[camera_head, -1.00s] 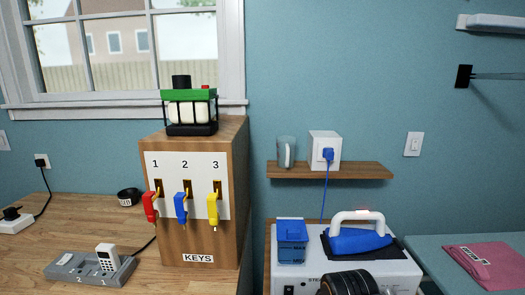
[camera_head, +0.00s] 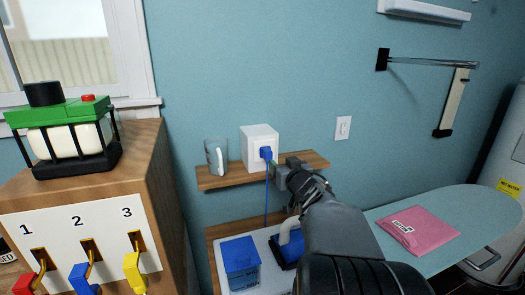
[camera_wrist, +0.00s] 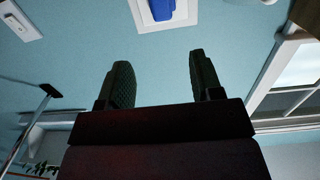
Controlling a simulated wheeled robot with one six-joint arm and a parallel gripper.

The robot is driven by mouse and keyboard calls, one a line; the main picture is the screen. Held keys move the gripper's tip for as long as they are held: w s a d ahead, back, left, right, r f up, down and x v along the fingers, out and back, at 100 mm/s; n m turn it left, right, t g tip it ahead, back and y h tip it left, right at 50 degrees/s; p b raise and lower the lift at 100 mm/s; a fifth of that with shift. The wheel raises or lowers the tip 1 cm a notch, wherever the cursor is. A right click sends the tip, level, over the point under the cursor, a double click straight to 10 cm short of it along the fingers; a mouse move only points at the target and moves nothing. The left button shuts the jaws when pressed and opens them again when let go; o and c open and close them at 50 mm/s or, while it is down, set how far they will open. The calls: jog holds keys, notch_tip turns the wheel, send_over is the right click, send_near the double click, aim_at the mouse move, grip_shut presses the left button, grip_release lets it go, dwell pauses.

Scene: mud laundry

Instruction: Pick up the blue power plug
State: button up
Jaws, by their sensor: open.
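The blue power plug (camera_head: 266,153) sits in the front of a white outlet box (camera_head: 252,146) on a wooden wall shelf. A blue cord hangs down from the plug past the shelf. My gripper (camera_head: 279,166) is beside the plug, just to its lower right in the head view. In the wrist view my gripper (camera_wrist: 157,80) is open, with nothing between its two dark fingers. The plug also shows there at the top edge (camera_wrist: 161,8), partly cut off, on the white box face (camera_wrist: 146,18) beyond the fingertips.
A mug (camera_head: 216,157) stands left of the outlet box on the shelf (camera_head: 228,180). Below are a blue container (camera_head: 240,262) and an iron, partly hidden by my arm.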

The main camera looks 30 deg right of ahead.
aim_at(270, 153)
jog(key=x, duration=0.7)
jog(key=shift+a, duration=0.35)
jog(key=shift+p+x, duration=0.85)
jog(key=shift+x, duration=2.15)
jog(key=shift+s, duration=0.1)
jog(key=c, duration=1)
jog(key=shift+s+r, duration=0.2)
jog(key=shift+r, duration=0.2)
notch_tip(270, 153, up, 7)
jog(key=shift+f+p, duration=0.1)
jog(key=shift+p, duration=0.75)
jog(key=f+v, duration=0.1)
jog(key=v, duration=1.8)
jog(key=shift+s+f+b, duration=0.3)
jog(key=shift+b, duration=0.05)
